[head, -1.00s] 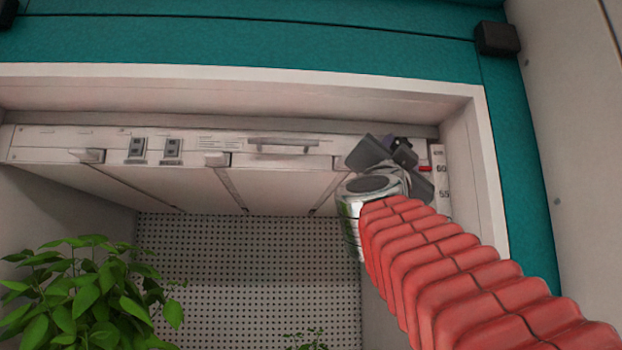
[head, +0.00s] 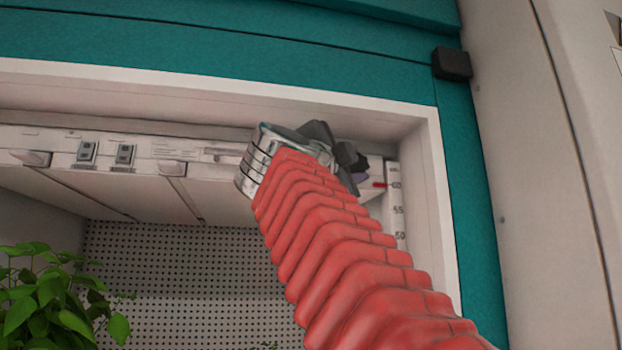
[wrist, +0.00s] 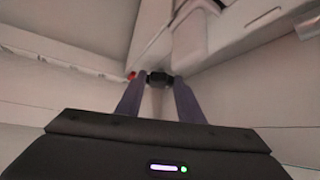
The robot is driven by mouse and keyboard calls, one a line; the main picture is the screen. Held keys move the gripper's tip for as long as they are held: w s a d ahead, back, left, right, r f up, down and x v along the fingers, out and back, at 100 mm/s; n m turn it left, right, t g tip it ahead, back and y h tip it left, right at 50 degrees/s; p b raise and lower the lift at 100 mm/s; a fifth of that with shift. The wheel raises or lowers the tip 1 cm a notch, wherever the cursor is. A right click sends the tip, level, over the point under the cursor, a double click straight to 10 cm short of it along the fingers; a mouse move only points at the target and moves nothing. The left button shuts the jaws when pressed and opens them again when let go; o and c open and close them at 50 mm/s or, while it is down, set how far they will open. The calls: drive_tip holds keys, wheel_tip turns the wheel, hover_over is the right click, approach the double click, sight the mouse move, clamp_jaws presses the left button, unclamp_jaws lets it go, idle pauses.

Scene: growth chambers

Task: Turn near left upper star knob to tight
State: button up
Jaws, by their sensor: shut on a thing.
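A dark star knob (wrist: 159,78) sits between the two purple fingertips of my gripper (wrist: 158,84) in the wrist view. My gripper is shut on it. The knob's lobes are too small and dark to read how far it is turned. In the head view my gripper (head: 357,170) is at the upper right inner corner of the chamber opening, beside the height scale (head: 397,212). There my dark wrist parts mostly cover the knob.
A red pointer (head: 379,185) is at the scale near 60. A white lamp panel (head: 90,180) with two switches (head: 105,154) runs left under the chamber's top. A leafy plant (head: 60,300) stands at lower left. The white opening frame (head: 432,150) is close to my wrist's right.

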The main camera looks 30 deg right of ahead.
drive_tip(key=shift+m+g+y, duration=0.4)
drive_tip(key=shift+m+g, duration=0.2)
drive_tip(key=shift+m, duration=0.4)
drive_tip(key=o, duration=1.1)
drive_tip(key=shift+r, duration=0.1)
drive_tip(key=shift+c, duration=0.2)
drive_tip(key=v, duration=1.3)
drive_tip(key=shift+a, duration=0.25)
drive_tip(key=shift+s, duration=0.15)
